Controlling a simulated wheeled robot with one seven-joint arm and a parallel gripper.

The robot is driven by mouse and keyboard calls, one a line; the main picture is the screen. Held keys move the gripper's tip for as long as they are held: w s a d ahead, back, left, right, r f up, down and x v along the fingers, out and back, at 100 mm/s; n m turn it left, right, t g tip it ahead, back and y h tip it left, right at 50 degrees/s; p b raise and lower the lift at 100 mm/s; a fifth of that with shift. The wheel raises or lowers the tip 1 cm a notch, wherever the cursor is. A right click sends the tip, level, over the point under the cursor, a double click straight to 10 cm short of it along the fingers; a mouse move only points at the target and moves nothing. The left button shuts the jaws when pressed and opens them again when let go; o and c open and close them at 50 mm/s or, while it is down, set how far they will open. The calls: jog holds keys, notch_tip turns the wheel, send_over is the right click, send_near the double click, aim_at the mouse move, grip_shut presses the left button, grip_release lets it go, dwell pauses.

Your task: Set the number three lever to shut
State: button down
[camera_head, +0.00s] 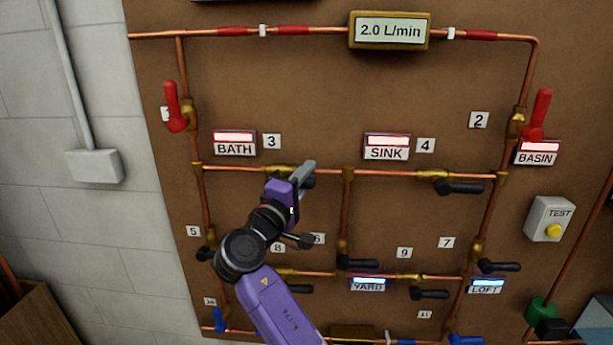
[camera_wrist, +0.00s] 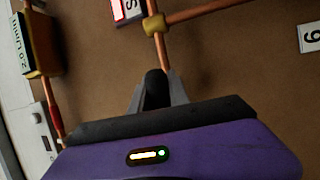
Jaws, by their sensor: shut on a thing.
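The number three lever is on the upper horizontal copper pipe, beside the white tag 3 (camera_head: 271,141) and the BATH sign (camera_head: 235,149). Its brass valve body (camera_head: 274,170) shows just left of my gripper (camera_head: 303,174). My gripper is shut on the black lever (camera_wrist: 155,86), whose end shows between the grey fingers (camera_wrist: 157,95) in the wrist view. The lever appears to lie roughly along the pipe, pointing right, but my gripper covers much of it in the head view. The BATH sign has a lit red strip.
The number four lever (camera_head: 460,187) lies along the same pipe to the right, near the SINK sign (camera_head: 387,153). Other black levers sit below, close to my arm. A flow meter (camera_head: 389,31) at the top reads 2.0 L/min. A TEST button box (camera_head: 550,219) is at right.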

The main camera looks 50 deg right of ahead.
jog(key=shift+f, duration=0.15)
notch_tip(320, 180, down, 2)
jog(key=m+b, duration=0.1)
jog(key=m+y+b, duration=0.1)
jog(key=b, duration=0.1)
jog(key=m+g+b, duration=0.1)
jog(key=m, duration=0.1)
jog(key=shift+w+a+f, duration=0.1)
jog(key=shift+a+f, duration=0.05)
jog(key=shift+f, duration=0.1)
jog(key=w+a+f+m+t+y+b, duration=0.1)
jog(key=w+a+f+m+y+b, duration=0.2)
jog(key=m+y+b, duration=0.3)
jog(key=shift+w+a+f+m+t+b, duration=0.4)
jog(key=shift+w+f+m+b, duration=0.35)
jog(key=shift+m, duration=1.65)
jog(key=shift+w, duration=0.15)
jog(key=c, duration=1.3)
grip_release()
jog(key=shift+o, duration=0.2)
